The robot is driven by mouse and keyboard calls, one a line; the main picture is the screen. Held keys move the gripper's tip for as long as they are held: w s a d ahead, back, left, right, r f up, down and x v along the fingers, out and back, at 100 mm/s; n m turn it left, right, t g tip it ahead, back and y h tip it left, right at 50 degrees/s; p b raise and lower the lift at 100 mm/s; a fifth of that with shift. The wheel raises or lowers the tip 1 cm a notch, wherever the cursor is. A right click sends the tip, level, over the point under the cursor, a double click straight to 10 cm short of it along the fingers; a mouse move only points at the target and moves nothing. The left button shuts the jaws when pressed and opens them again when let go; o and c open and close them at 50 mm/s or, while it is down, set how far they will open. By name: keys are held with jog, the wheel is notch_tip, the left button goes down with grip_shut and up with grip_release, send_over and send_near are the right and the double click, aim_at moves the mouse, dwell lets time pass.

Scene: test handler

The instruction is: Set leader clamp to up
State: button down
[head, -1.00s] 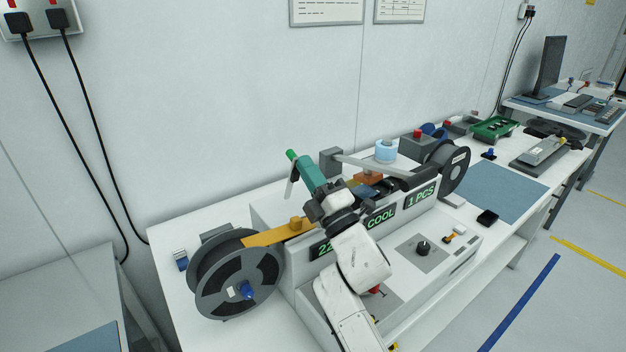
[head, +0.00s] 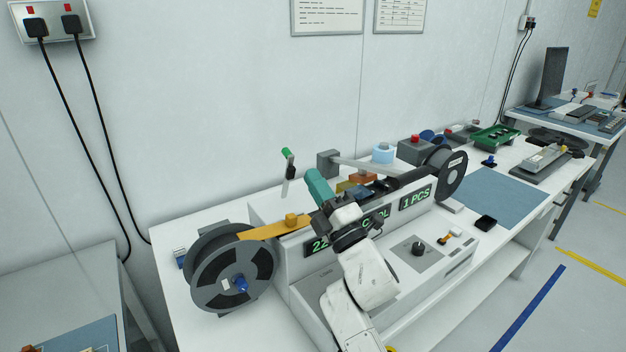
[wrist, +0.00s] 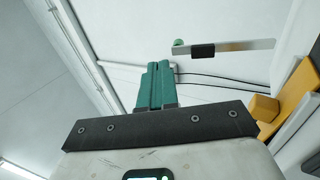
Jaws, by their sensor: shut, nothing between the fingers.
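A thin grey lever with a green tip (head: 287,165) stands nearly upright behind the front panel of the white machine; it looks like the leader clamp. In the wrist view the lever (wrist: 235,48) shows as a grey bar with a black band and a green knob at its left end. My gripper (head: 312,172) has teal fingers pressed together, with nothing between them. It is to the right of the lever in the head view, with a visible gap. In the wrist view the fingertips (wrist: 157,65) point towards the knob but are apart from it. The lever's lower end is partly hidden.
A yellow-orange strip (head: 262,231) runs from a dark reel (head: 232,272) to the machine (head: 300,290). A second reel (head: 452,175) stands at the machine's right end. My arm covers part of the display panel.

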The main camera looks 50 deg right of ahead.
jog(key=r+b+v, duration=0.1)
jog(key=v, duration=0.7)
jog(key=shift+s+a+b, duration=0.15)
jog(key=shift+s+b, duration=0.2)
jog(key=shift+s, duration=0.2)
